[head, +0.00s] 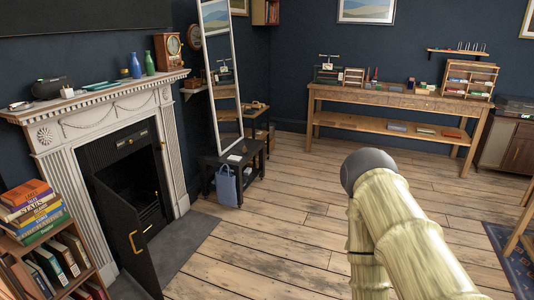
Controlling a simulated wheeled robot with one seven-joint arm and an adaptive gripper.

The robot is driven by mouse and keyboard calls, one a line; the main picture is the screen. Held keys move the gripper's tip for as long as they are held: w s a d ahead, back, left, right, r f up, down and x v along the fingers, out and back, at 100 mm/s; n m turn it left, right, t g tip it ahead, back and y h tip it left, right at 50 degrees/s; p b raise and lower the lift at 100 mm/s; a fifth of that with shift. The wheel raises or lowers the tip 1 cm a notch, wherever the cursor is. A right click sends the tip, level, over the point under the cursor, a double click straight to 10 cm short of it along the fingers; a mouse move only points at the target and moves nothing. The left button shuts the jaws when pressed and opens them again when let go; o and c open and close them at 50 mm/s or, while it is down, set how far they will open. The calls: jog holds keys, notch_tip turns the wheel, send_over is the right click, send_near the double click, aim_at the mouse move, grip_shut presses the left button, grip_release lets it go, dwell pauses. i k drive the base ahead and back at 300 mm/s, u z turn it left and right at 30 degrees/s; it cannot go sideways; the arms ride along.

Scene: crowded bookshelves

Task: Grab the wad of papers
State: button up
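I cannot make out a wad of papers for certain in the head view. Small pale items (66,92) on the mantel are too small to identify. Flat items (425,131) lie on the lower shelf of the long wooden table, also too small to tell. My arm rises at the lower right, with pale yellow-green links and a dark rounded joint. My gripper is not visible in this view.
A white fireplace mantel (100,125) stands at left, its dark door (135,245) swung out. A bookcase (85,262) is at lower left. A tall mirror (222,75) leans by a black bench (240,160). The wooden table (400,99) stands at the back. The middle floor (270,225) is clear.

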aim_at(233, 158)
jog(key=z, duration=0.4)
jog(key=i, duration=1.2)
jog(key=z, duration=0.55)
jog(key=i, duration=3.25)
jog(key=u, duration=1.15)
jog(key=i, duration=1)
jog(key=u, duration=1.5)
jog(key=i, duration=0.6)
jog(key=u, duration=0.4)
